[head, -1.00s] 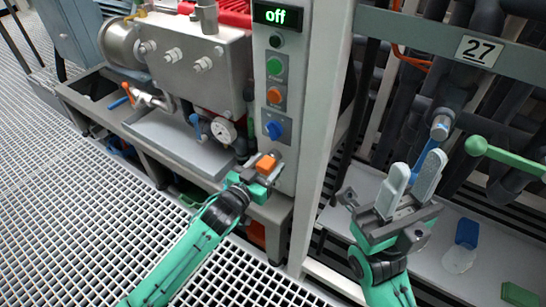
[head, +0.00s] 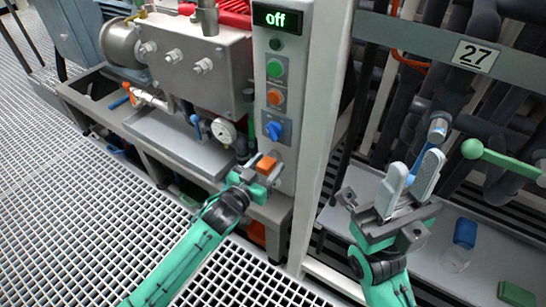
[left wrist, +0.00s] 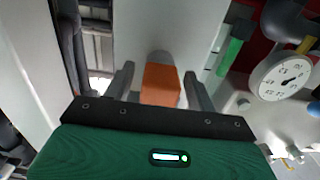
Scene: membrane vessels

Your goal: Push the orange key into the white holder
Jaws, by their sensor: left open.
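The orange key (head: 266,165) is a small block low on the front of the pale control column. In the left wrist view the key (left wrist: 161,84) stands between the two fingers of my left gripper (left wrist: 159,76), with a gap on each side. A pale rounded piece (left wrist: 160,57) behind the key may be the white holder; the key hides most of it. I cannot tell how deep the key sits. My left gripper (head: 257,178) is open around the key. My right gripper (head: 413,183) is open, its pale fingers apart, in front of a blue valve handle (head: 429,157).
The column (head: 314,130) carries an "off" display (head: 277,17), green and orange buttons and a blue knob (head: 273,130). A gauge (head: 223,131) is to the left. A green handle (head: 490,155) and a clear bottle (head: 457,257) are at the right.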

